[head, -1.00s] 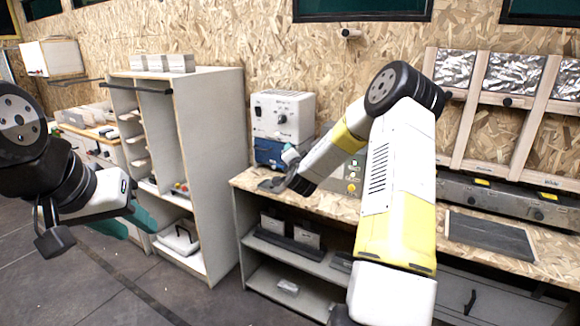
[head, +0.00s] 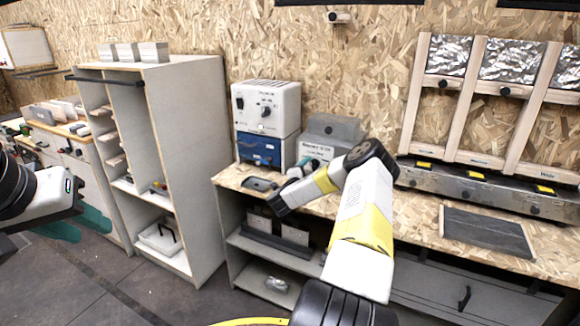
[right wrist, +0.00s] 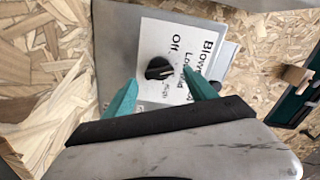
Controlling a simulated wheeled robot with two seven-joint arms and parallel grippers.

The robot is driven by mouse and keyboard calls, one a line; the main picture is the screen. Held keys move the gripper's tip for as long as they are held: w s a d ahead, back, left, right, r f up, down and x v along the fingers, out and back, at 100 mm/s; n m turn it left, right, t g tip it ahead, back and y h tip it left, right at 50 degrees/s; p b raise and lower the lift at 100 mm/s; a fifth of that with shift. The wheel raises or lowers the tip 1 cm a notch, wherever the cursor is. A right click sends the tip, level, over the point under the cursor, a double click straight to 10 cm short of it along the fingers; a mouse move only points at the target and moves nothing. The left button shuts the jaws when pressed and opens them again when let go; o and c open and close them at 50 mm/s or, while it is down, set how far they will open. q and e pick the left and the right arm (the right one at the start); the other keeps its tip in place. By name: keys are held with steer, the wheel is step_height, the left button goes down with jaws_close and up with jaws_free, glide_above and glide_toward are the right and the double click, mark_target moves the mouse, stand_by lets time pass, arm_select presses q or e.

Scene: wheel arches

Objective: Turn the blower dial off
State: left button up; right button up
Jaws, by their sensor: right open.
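The blower dial (right wrist: 158,68) is a round black knob on a white label (right wrist: 180,50) in the right wrist view. The label reads "Blower", with "Off" near its upper part and other setting words beside the dial. I cannot surely tell which setting the dial points to. My right gripper (right wrist: 160,79) has its teal fingers spread apart, one on either side of the dial in the picture, and holds nothing. In the head view this gripper (head: 304,166) is over the bench, partly hidden by my arm. My left gripper (head: 78,226) is at the far left, its teal fingers partly hidden.
A white unit (head: 265,108) with its own knob sits on a blue box (head: 260,149) at the back of the bench. A grey box (head: 330,130) stands beside it. A dark mat (head: 486,229) lies at right. A tall shelf (head: 195,150) stands left of the bench.

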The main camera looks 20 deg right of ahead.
steer(key=shift+x, duration=0.85)
steer(key=c, duration=1.4)
steer(key=shift+n, duration=0.3)
steer(key=n, duration=0.4)
steer(key=shift+w+a+r, duration=0.1)
steer(key=shift+a+r, duration=0.05)
steer(key=shift+n, duration=2.1)
